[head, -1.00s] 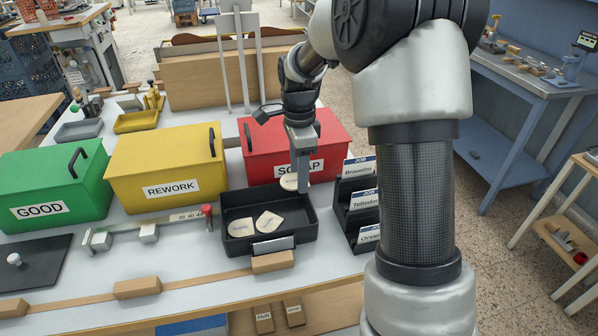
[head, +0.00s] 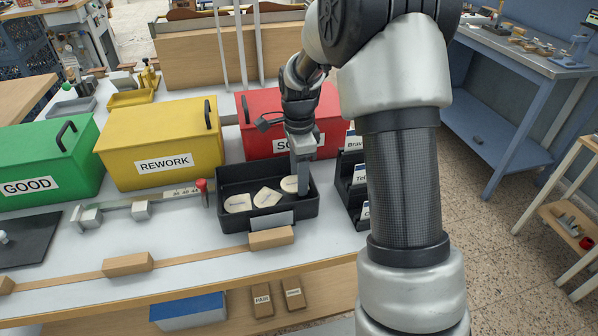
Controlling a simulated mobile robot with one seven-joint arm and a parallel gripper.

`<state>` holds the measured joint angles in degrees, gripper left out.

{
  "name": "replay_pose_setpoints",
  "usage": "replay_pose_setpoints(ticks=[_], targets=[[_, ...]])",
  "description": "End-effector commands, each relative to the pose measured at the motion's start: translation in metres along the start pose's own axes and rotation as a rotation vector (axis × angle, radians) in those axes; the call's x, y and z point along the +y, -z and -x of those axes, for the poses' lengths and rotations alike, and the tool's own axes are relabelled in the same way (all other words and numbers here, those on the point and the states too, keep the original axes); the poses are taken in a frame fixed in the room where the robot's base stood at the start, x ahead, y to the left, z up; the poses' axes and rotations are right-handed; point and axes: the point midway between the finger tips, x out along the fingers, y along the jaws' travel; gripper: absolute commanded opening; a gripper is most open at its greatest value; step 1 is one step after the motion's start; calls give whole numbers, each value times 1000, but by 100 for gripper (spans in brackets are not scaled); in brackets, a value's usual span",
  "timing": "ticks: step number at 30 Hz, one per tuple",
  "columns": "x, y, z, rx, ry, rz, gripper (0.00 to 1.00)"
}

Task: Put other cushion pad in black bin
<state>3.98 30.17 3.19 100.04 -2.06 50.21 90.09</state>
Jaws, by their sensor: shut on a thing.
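The black bin (head: 235,178) is an open, shallow tray in the middle of the table. Two pale cream cushion pads lie on its floor, a round one (head: 238,203) at the left and a more angular one (head: 267,197) beside it. My gripper (head: 301,189) points down inside the right part of the bin and is shut on a third pale pad (head: 290,184). That pad is low in the bin, right of the other two. The fingers hide part of it, and I cannot tell whether it touches the floor.
A red SCRAP box (head: 262,108) stands behind the bin, with a yellow REWORK box (head: 165,145) and a green GOOD box (head: 45,160) to the left. A black card rack (head: 345,190) stands close on the right. A wooden block (head: 271,238) sits in front.

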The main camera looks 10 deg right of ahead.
Motion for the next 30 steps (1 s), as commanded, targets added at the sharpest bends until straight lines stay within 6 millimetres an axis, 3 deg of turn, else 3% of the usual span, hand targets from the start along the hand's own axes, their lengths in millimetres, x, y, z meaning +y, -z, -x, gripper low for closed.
replay_pose_setpoints(ticks=[14, 15, 18, 30], targets=[[0, 0, -9, 0, 0, 0, 27], [0, 0, -9, 0, 0, 0, 52], [0, 0, -9, 0, 0, 0, 69], [0, 0, -1, 0, 1, 0, 69]])
